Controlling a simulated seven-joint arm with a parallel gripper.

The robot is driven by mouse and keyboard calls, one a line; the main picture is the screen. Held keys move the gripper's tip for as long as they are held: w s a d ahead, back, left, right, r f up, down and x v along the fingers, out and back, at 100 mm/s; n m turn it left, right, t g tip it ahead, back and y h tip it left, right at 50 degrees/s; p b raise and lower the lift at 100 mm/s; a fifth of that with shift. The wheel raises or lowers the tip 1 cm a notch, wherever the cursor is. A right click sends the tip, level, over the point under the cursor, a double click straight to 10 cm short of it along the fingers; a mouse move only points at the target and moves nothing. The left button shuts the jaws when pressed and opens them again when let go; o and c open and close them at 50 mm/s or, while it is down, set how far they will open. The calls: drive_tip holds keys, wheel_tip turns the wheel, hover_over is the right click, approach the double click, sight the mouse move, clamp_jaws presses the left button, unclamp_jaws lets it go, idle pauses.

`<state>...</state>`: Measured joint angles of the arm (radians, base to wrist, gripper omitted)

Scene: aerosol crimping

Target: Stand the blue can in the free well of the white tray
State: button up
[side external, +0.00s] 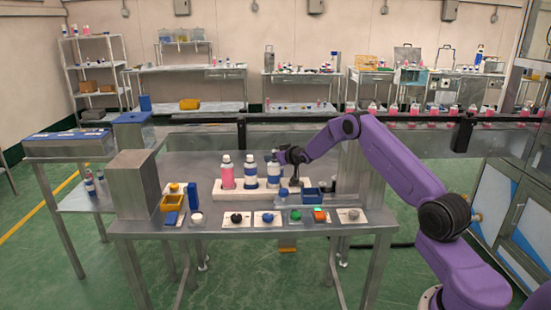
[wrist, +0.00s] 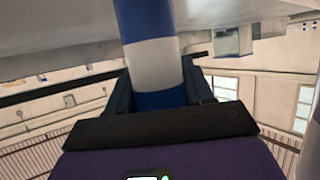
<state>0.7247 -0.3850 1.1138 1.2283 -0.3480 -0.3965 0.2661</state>
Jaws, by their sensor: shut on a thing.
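The blue can (side external: 273,174), with blue and white bands, is upright at the right end of the row of containers by the white tray (side external: 240,194). In the wrist view the can (wrist: 152,60) passes between the two dark fingers of my gripper (wrist: 157,88). A pink bottle (side external: 226,175) and a blue-and-white can (side external: 250,173) stand in the tray to its left. The held can's base is too small to tell whether it is seated in a well or just above it.
A blue bin (side external: 312,195) stands right of the tray. Several small plates with coloured buttons or knobs (side external: 267,218) line the table's front edge. A rail runs behind.

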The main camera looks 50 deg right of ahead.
drive_tip(key=shift+f, duration=0.15)
drive_tip(key=o, duration=1.1)
drive_tip(key=shift+o, duration=0.2)
drive_tip(key=shift+r, duration=0.2)
drive_tip(key=v, duration=0.7)
drive_tip(key=shift+s, duration=0.2)
